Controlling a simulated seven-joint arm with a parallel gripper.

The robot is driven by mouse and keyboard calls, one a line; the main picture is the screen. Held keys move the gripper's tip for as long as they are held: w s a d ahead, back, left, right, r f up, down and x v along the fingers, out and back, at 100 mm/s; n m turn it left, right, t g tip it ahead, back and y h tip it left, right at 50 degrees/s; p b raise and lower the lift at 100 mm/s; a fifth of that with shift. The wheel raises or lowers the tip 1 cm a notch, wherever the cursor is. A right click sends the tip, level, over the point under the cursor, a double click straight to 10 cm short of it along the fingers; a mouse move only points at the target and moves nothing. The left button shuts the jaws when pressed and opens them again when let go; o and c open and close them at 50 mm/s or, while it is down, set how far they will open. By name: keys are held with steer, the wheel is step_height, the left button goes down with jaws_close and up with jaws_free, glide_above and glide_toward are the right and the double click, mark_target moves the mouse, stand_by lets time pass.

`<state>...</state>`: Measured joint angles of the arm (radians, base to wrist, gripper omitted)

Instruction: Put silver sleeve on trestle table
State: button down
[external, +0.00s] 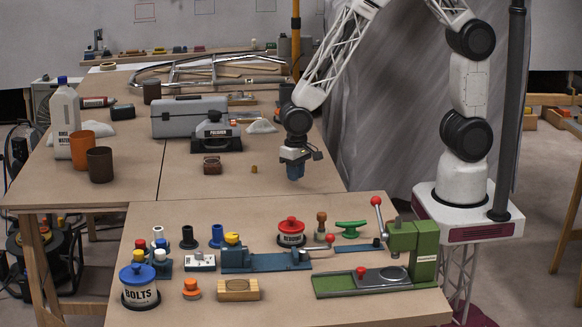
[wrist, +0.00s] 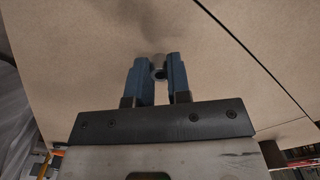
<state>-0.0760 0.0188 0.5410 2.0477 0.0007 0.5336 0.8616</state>
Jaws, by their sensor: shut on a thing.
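My gripper (external: 295,173) points down over the right part of the brown trestle table (external: 215,180), close above its top. In the wrist view my two blue fingers (wrist: 159,70) are shut on the silver sleeve (wrist: 158,62), a small grey round piece whose end shows between the fingertips. Bare brown tabletop (wrist: 110,30) lies beyond it. I cannot tell whether the sleeve touches the table. In the external view the fingers hide the sleeve.
A small brass piece (external: 254,169) and a brown block (external: 212,165) lie left of my gripper. A black-based grey tool (external: 214,131) and a grey case (external: 188,117) stand farther back. The front bench holds a green press (external: 409,252) and several parts.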

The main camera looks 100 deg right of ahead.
steer(key=shift+f, duration=1.05)
steer(key=shift+f, duration=0.15)
steer(key=c, duration=1.1)
jaws_free()
step_height(320, 180, up, 12)
steer(key=shift+r, duration=0.2)
